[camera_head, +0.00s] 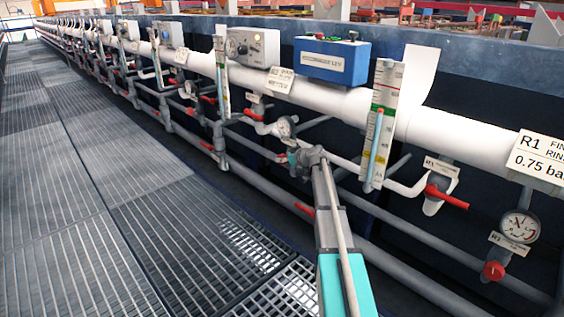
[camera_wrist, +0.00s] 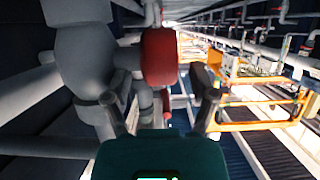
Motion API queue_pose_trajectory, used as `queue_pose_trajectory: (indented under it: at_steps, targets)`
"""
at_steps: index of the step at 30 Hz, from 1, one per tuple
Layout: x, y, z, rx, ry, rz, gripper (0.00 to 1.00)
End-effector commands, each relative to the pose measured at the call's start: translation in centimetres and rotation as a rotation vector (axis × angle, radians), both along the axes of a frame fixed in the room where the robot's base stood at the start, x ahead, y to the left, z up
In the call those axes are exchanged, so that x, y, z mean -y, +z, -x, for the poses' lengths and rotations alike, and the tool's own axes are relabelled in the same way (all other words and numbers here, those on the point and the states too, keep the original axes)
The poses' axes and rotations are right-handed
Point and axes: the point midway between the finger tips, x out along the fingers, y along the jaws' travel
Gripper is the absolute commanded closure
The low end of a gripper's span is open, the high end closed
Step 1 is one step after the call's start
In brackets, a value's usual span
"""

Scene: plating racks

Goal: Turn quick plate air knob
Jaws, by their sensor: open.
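A red knob (camera_wrist: 158,57) on a grey valve body (camera_wrist: 88,58) shows large in the wrist view, just ahead of my gripper (camera_wrist: 160,97). My gripper is open, with one dark fingertip towards the left and the other towards the right of the picture. The knob appears between and beyond the fingertips; contact cannot be told. In the head view my gripper (camera_head: 298,157) is at the pipework below a round gauge (camera_head: 284,127), and hides most of the knob there. No label naming the quick plate air is readable.
A white pipe (camera_head: 340,102) runs along the rack with red-handled valves (camera_head: 446,196). A tube flow meter (camera_head: 379,125) stands close right of my arm. A blue box (camera_head: 331,60) sits above. The grating floor (camera_head: 130,190) is clear. Orange frames (camera_wrist: 260,97) show in the wrist view.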

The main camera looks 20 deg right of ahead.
Motion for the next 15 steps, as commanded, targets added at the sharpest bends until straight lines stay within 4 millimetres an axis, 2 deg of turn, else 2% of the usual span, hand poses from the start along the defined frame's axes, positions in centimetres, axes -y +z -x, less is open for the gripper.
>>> queue_pose_trajectory:
  at_steps: [5,15]
  targets:
    - [-0.39,-0.50,-1.05,0.000,0.001,0.000,0.26]
    - [-0.46,-0.50,-1.19,0.000,0.000,-0.001,0.26]
